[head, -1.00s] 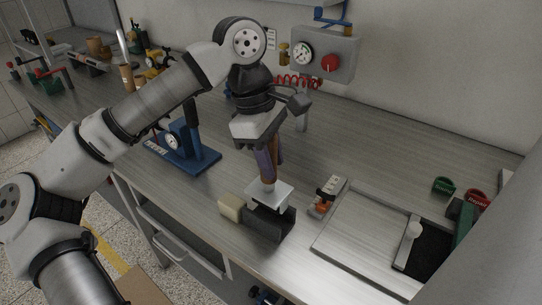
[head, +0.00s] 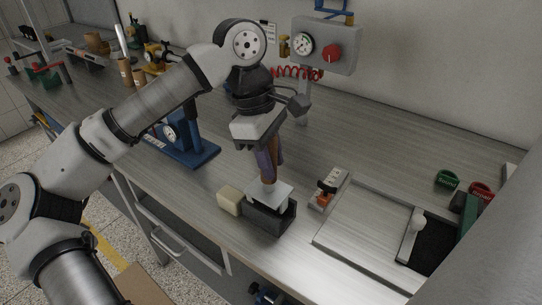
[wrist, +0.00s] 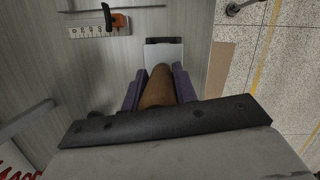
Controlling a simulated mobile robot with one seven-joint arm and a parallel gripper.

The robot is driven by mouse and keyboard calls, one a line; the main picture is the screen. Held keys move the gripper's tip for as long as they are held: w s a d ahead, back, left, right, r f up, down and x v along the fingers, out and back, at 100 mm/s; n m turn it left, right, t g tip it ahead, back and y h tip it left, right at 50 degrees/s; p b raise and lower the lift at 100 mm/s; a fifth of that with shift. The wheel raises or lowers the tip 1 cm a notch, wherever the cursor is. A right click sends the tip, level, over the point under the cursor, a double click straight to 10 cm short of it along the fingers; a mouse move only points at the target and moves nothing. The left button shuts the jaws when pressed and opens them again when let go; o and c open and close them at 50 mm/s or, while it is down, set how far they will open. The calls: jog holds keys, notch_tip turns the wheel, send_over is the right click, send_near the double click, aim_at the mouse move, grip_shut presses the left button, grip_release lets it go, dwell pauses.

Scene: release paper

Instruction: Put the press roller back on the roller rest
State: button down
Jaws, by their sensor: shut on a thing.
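The press roller has a brown wooden handle (wrist: 158,88) and a pale metal frame (head: 269,193). My gripper (head: 268,162) is shut on the handle, with purple fingers on both sides of it in the wrist view. The roller points down, with its frame at the top of a dark grey block (head: 268,222), which looks like the roller rest. The frame overlaps the rest's upper edge. The roller's lower part is hidden, so I cannot tell whether it touches the rest.
A cream block (head: 230,200) stands just left of the rest. A small stand with an orange part (head: 325,197) and a flat metal plate (head: 366,226) lie to the right. A blue press stand (head: 190,147) is behind left. The bench's front edge is close.

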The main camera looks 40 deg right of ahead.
jog(key=shift+w+b+x, duration=0.15)
jog(key=shift+b+x, duration=0.4)
jog(key=shift+x, duration=0.15)
jog(key=shift+w+b+x, duration=0.15)
jog(key=shift+b+x, duration=0.4)
jog(key=shift+x, duration=0.15)
jog(key=c, duration=1)
grip_release()
jog(key=shift+a, duration=0.15)
jog(key=v, duration=1.3)
jog(key=shift+w+a+r, duration=0.1)
jog(key=shift+r, duration=0.25)
